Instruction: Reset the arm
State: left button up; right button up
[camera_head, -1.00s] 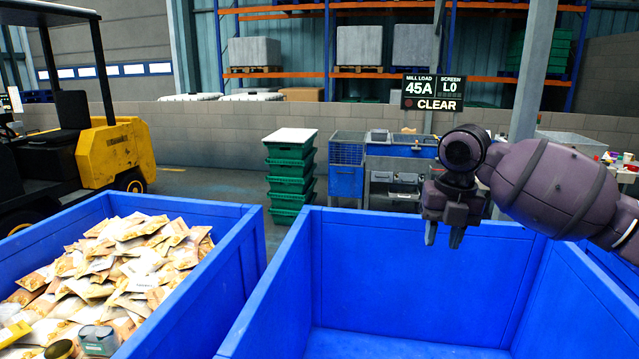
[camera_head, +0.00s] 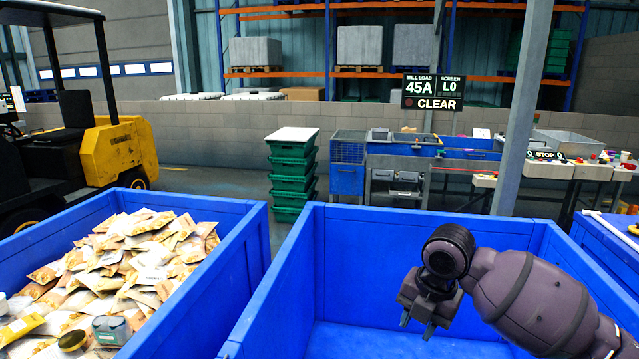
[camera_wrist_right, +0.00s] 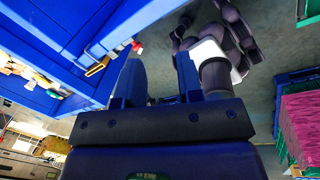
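My right arm comes in from the right in the head view. Its dark gripper (camera_head: 416,324) hangs over the empty blue bin (camera_head: 390,250), fingers pointing down and below the level of the far rim. In the wrist view the two fingers of the right gripper (camera_wrist_right: 160,80) stand apart with nothing between them. My left gripper is not in view.
A blue bin (camera_head: 245,222) full of food packets (camera_head: 140,265) stands at the left. Green crates (camera_head: 291,175) are stacked behind the bins. A control desk with a STOP sign (camera_head: 545,155) is at the right. A yellow forklift (camera_head: 118,150) stands far left.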

jog(key=s+f+m+t+y, duration=0.2)
jog(key=s+f+m, duration=1)
jog(key=s, duration=0.2)
jog(key=s+d+f+m+h, duration=0.1)
jog(key=s+d+m+h, duration=0.1)
jog(key=s+d+m, duration=0.45)
jog(key=s+d+f+m+h, duration=0.2)
jog(key=s+d+m, duration=0.1)
jog(key=s+m, duration=0.7)
jog(key=w+f+t+b, duration=0.3)
jog(key=f+t+b, duration=0.1)
jog(key=f, duration=0.6)
jog(key=w+f+t+b, duration=0.3)
jog(key=f+b, duration=0.3)
jog(key=f, duration=0.5)
jog(key=shift+w+d+f+n+t, duration=0.25)
jog(key=shift+w+n+t, duration=0.1)
jog(key=shift+t, duration=0.25)
